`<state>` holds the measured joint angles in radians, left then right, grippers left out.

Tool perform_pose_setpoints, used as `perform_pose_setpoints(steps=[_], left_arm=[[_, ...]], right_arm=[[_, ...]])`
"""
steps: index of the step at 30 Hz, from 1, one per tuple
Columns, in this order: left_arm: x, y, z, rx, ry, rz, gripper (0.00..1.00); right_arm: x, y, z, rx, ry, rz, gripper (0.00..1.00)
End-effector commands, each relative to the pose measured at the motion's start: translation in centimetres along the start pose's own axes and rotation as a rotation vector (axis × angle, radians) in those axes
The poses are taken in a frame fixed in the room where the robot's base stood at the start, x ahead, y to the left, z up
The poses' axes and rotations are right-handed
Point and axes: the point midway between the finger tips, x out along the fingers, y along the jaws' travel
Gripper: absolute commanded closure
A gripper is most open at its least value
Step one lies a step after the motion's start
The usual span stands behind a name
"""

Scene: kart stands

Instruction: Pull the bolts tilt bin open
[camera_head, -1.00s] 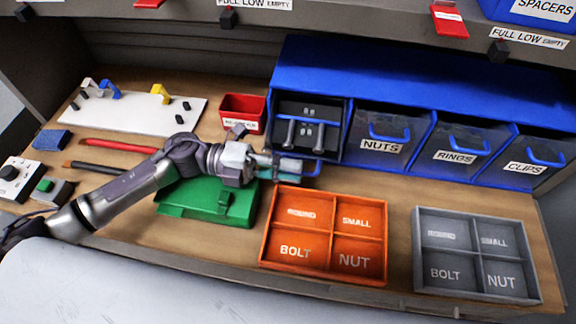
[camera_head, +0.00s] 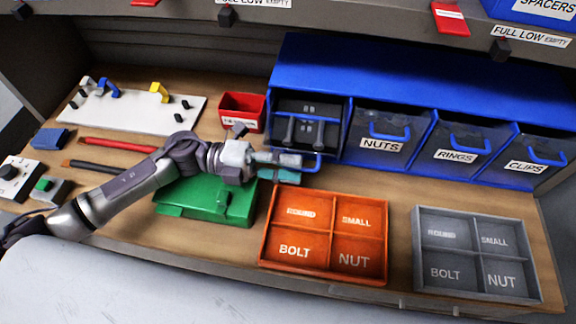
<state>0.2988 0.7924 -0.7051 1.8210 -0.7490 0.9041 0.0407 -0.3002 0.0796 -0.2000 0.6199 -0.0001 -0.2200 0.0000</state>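The bolts tilt bin (camera_head: 325,108) is the leftmost bin in the blue bin rack (camera_head: 420,87). Dark bolt-like shapes show in it, and no label can be read on its front. Its blue handle (camera_head: 318,163) shows low on the front, partly behind my gripper. My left gripper (camera_head: 298,167) is at this handle, with its fingers pointing right. Finger parts lie above and below, but I cannot tell whether they grip the handle. My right gripper is not in view.
Nuts, rings and clips bins fill the rack to the right. An orange divided tray (camera_head: 265,240) and a grey one (camera_head: 418,250) stand in front. A green box (camera_head: 215,200) lies under my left forearm. A red bin (camera_head: 243,105) stands left of the rack.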

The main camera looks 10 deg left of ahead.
Motion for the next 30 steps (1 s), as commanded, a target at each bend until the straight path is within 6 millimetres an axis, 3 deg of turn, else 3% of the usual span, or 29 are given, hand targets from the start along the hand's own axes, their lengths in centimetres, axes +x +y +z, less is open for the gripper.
perform_pose_setpoints(steps=[7, 21, 30], left_arm=[[-1.5, 0.0, 0.1, 0.000, -0.003, 0.003, 0.65], [-10.5, 0.1, 0.1, -0.002, -0.003, 0.003, 0.65], [-12.0, 0.0, 0.0, 0.000, 0.000, 0.000, 0.65]], right_arm=[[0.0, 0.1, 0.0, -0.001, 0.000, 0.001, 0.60], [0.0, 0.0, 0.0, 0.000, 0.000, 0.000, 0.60], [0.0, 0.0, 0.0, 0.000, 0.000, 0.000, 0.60]])
